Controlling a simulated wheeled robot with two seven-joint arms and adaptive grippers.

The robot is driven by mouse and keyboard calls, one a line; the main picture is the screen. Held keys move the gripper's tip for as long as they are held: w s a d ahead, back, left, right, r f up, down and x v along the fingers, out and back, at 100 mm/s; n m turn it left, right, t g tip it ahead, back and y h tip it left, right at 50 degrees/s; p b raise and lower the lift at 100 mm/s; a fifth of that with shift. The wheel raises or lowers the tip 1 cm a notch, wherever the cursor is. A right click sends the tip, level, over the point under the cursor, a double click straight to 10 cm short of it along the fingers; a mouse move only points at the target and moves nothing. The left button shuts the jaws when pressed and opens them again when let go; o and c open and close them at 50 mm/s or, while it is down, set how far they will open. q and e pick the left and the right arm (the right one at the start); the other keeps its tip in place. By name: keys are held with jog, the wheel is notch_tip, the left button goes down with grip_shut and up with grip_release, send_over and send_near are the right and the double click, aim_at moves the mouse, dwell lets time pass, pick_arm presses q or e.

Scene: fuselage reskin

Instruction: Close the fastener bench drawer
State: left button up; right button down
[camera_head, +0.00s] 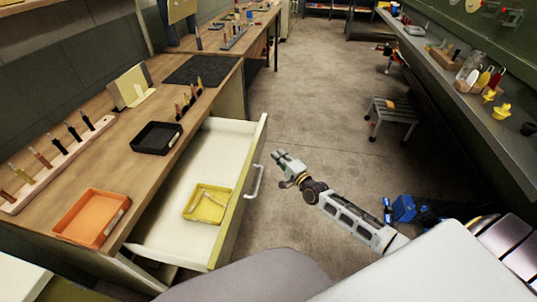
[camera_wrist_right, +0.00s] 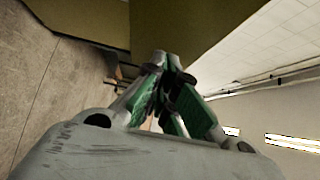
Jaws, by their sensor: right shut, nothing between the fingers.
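The fastener bench drawer (camera_head: 233,205) stands pulled well out of the wooden bench, with a white inside and a pale olive front. Its bar handle (camera_head: 254,183) is on the front's outer face. A yellow tray (camera_head: 188,212) with small parts lies in the drawer. My right gripper (camera_head: 278,157) is just right of the drawer front, beyond the handle in the picture, and looks apart from both. In the right wrist view its green-padded fingers (camera_wrist_right: 170,82) come together with nothing held. An olive surface shows ahead of them at the top. My left gripper is out of view.
The bench top (camera_head: 95,158) holds an orange tray (camera_head: 92,218), a black tray (camera_head: 157,138) and racks of tools. Open floor (camera_head: 310,100) lies right of the drawer. A step stool (camera_head: 392,112) and blue items (camera_head: 404,209) stand farther right.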

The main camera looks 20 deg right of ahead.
aim_at(261, 146)
jog(key=w+a, duration=0.3)
jog(key=shift+a, duration=0.25)
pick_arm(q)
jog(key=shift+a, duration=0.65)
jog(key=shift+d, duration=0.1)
